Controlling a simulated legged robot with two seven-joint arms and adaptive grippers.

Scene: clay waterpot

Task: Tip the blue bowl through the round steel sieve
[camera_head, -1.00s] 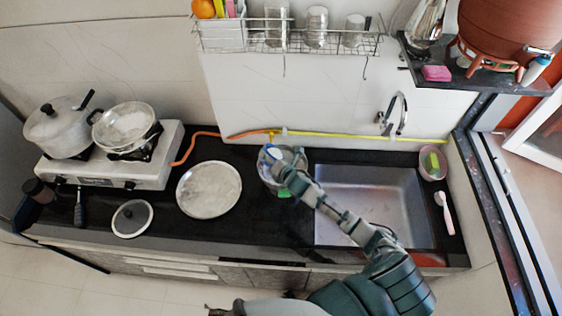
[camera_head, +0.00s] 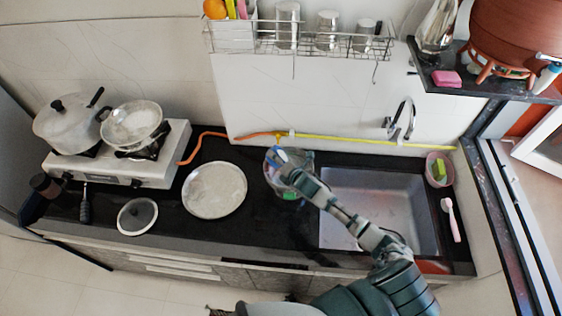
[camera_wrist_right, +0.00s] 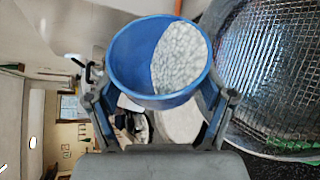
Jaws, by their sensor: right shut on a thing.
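The blue bowl (camera_wrist_right: 125,58) is in my right gripper (camera_wrist_right: 160,100), between its two fingers, in the right wrist view. White grains lie inside it, gathered toward the right side. The round steel sieve (camera_wrist_right: 275,65), with its wire mesh, fills the right of that view, close beside the bowl. In the head view my right gripper (camera_head: 286,169) is over the sieve (camera_head: 303,160), left of the sink. The bowl (camera_head: 275,157) shows there as a small blue and white patch, over the sieve's left part. My arm hides part of the sieve. My left gripper is not in view.
The sink (camera_head: 375,210) is right of the sieve. A stove (camera_head: 160,165) holds pots. A wire rack (camera_head: 300,42) hangs above.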

